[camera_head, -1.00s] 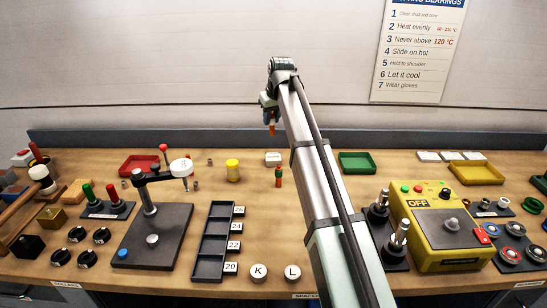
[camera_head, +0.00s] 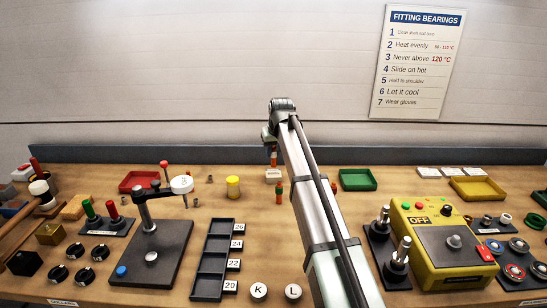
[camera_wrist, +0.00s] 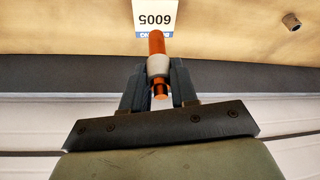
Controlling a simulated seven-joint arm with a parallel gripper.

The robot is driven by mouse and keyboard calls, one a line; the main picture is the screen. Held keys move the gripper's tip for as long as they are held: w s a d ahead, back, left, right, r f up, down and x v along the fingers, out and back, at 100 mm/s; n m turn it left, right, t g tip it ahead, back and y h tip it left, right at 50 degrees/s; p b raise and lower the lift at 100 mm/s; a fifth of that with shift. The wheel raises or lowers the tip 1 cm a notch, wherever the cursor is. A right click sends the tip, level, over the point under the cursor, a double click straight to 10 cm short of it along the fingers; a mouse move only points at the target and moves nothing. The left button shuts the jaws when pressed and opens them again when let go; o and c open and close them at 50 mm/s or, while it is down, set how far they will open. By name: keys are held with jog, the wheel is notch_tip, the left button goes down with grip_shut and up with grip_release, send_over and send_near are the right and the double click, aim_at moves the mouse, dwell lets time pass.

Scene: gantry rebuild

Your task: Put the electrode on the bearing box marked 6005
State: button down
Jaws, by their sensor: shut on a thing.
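My gripper (camera_wrist: 158,70) is shut on the electrode, a copper-orange rod (camera_wrist: 156,42) with a pale grey collar between the fingers. In the head view the electrode (camera_head: 274,157) hangs from the gripper just above the bearing box (camera_head: 273,176), a small white box on the table's back half. In the wrist view the box (camera_wrist: 155,17) shows the number 6005 upside down and a blue band, and the electrode's end overlaps its edge. I cannot tell whether the electrode touches the box.
A small green and orange item (camera_head: 279,194) stands just in front of the box. A yellow cylinder (camera_head: 233,187) stands to the left, a green tray (camera_head: 357,180) to the right. More white boxes (camera_head: 453,171) lie at the back right. My arm covers some of the table.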

jog(key=shift+f, duration=1.25)
jog(key=shift+f, duration=0.15)
jog(key=c, duration=0.9)
grip_release()
jog(key=v, duration=1.2)
